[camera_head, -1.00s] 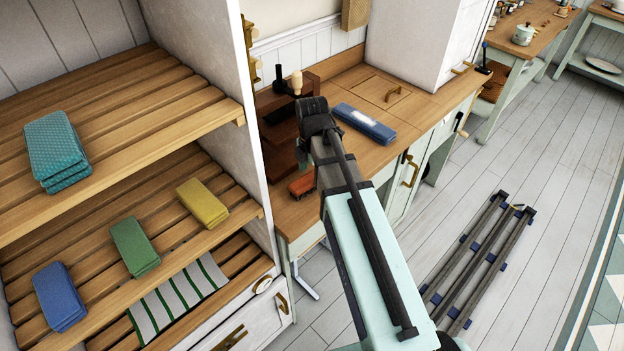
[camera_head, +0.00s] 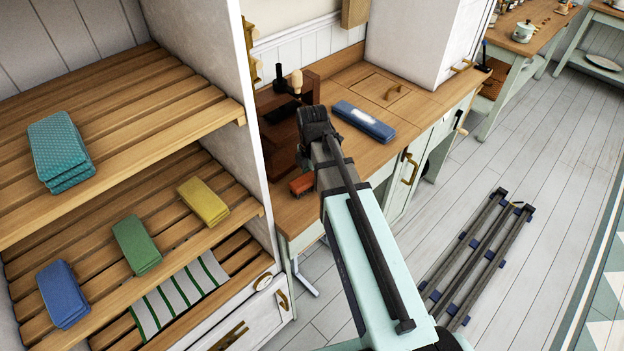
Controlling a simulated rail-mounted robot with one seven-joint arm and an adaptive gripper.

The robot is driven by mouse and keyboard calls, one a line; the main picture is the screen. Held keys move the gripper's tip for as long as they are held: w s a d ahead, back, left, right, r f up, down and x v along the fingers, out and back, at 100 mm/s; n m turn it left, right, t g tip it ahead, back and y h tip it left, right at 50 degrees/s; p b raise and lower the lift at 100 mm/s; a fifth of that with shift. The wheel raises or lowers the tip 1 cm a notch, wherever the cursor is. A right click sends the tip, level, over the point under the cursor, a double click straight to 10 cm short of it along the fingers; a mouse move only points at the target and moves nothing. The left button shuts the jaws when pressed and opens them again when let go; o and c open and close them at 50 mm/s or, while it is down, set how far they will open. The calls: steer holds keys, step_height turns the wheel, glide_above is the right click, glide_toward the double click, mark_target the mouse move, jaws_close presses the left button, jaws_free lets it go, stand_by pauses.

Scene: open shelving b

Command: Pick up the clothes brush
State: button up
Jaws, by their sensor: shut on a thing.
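My arm reaches from the bottom of the head view to the wooden counter. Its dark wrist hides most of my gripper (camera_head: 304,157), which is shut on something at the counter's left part. The fingertips are not clearly seen. The clothes brush cannot be made out clearly, as the wrist and the dark brown stand overlap there. A small orange-red piece (camera_head: 302,184) with a dark side shows just below the gripper, near the counter's front edge. I cannot tell whether it is part of the brush.
The dark brown stand (camera_head: 276,140) is behind my wrist. A blue case (camera_head: 364,121) lies to the right on the counter (camera_head: 400,100). Open shelving (camera_head: 180,110) with folded cloths stands at left. A folded rack (camera_head: 476,258) lies on the floor.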

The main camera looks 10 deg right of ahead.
mark_target(312, 175)
steer(key=shift+r, duration=0.1)
step_height(312, 175, up, 20)
steer(key=b, duration=0.4)
stand_by(0.4)
